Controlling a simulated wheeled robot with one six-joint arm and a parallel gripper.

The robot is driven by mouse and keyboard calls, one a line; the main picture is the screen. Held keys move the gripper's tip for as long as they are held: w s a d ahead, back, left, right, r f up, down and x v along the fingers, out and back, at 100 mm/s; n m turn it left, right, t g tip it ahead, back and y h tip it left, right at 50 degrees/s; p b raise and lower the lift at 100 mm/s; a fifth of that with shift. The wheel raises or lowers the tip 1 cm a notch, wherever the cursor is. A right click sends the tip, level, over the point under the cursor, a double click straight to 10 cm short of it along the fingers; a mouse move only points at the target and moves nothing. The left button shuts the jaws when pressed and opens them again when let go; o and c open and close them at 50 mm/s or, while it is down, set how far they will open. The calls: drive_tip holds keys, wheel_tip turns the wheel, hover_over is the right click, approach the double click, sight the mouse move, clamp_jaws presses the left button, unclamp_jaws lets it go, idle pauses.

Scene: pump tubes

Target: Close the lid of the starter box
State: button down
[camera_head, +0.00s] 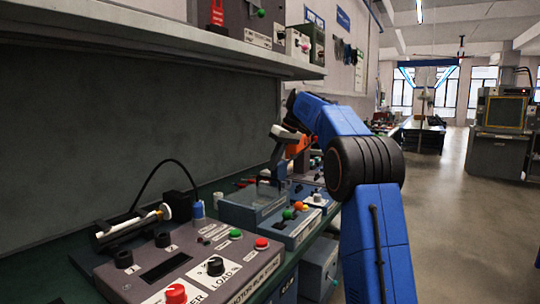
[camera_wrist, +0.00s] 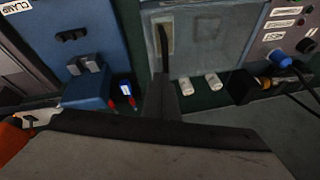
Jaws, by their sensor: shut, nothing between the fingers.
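The starter box seems to be the grey-blue box (camera_head: 240,212) on the bench in the head view. A dark, glassy panel stands up near its right end and looks like its lid; its angle is hard to tell. My gripper (camera_head: 276,176) points down just above this end of the box, and I cannot tell whether it touches the panel. In the wrist view my gripper (camera_wrist: 163,62) shows as narrow, closed fingers, with nothing held. Its tips lie over the left part of a pale grey framed panel (camera_wrist: 222,38), perhaps the lid or box top.
A control panel (camera_head: 185,262) with red and black knobs fills the near bench. A blue-grey box (camera_head: 300,232) with coloured buttons sits right of the starter box. A shelf (camera_head: 160,38) overhangs the bench. Open floor (camera_head: 455,215) lies to the right.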

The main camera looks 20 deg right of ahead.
drive_tip(key=shift+g+y, duration=0.4)
drive_tip(key=shift+y, duration=0.2)
drive_tip(key=shift+w+d+f, duration=0.15)
drive_tip(key=shift+d+f, duration=0.05)
drive_tip(key=shift+f, duration=0.45)
drive_tip(key=shift+w+d+f, duration=0.15)
drive_tip(key=shift+d+f, duration=0.05)
drive_tip(key=shift+f, duration=0.5)
drive_tip(key=shift+w+d+f, duration=0.15)
drive_tip(key=shift+d+f, duration=0.05)
drive_tip(key=shift+f, duration=0.45)
